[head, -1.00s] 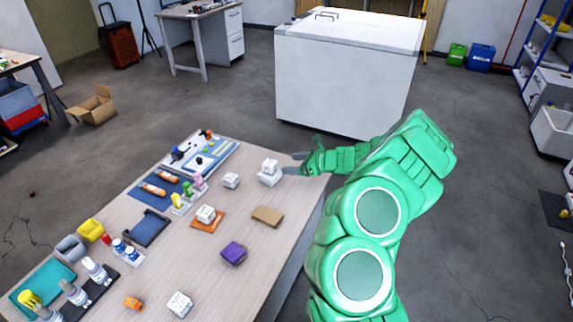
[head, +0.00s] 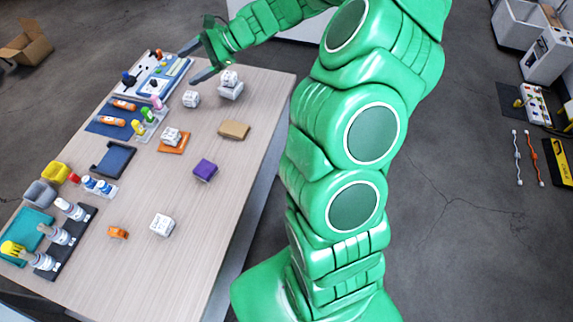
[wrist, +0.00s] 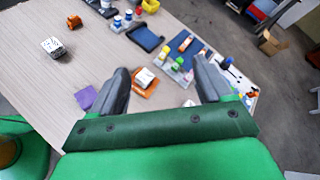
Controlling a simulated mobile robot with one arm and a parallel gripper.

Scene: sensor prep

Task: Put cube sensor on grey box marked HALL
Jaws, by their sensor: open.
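Several white cubes with dark markings stand on the table. One upper white cube (head: 230,77) sits on a pale grey-white box (head: 231,92) at the far right end. Another white cube (head: 191,98) stands alone just left of it. A third white cube (head: 171,135) sits on an orange pad and shows in the wrist view (wrist: 144,76). A near white cube (head: 162,224) stands at the front. I cannot read HALL on anything. My gripper (head: 194,62) is open and empty above the far end, left of the stacked pair. Its spread fingers show in the wrist view (wrist: 162,80).
A purple block (head: 206,170) and a brown block (head: 234,129) lie on the right side of the table (head: 130,270). A blue tray (head: 114,158), bottles and a grey bin (head: 40,193) crowd the left. The middle front is fairly clear.

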